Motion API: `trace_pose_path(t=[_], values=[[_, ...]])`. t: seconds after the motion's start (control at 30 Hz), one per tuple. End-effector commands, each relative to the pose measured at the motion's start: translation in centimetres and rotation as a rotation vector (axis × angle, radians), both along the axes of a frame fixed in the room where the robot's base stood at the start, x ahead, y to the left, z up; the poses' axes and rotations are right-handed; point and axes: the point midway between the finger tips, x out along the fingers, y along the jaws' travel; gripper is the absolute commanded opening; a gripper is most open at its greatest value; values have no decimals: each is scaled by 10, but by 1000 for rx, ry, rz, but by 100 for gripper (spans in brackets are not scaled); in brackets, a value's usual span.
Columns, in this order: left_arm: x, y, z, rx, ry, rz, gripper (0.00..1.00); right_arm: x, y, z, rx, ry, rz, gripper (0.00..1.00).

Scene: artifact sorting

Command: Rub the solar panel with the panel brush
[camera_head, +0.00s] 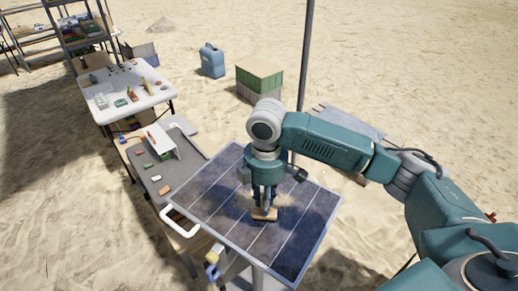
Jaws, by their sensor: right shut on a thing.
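The solar panel (215,205) is a dark, tilted plate with pale lines and a light frame, in the middle of the head view. Sandy dust shows on its surface around the brush. My right gripper (265,203) points down over the panel's middle and is shut on the panel brush (264,214). The brush has a tan wooden body and is at the panel surface; its underside is hidden, so contact is hard to tell. My left gripper is not in view.
A grey work table (172,178) with small pieces stands left of the panel, and a white table (125,95) with several small objects is behind it. A pole (305,70) rises behind the panel. A green crate (259,78) and blue jerrycan (212,61) stand on open sand.

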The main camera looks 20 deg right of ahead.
Motion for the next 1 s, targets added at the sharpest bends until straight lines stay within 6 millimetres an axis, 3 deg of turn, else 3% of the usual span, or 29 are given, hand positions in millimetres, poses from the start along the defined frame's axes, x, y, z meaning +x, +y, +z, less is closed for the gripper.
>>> trace_pose_path(t=[0.4,1.0], values=[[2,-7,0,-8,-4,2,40,8,-6,32,0,-2,-6,0],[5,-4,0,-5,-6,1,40,8,-7,34,1,-1,-6,0]])
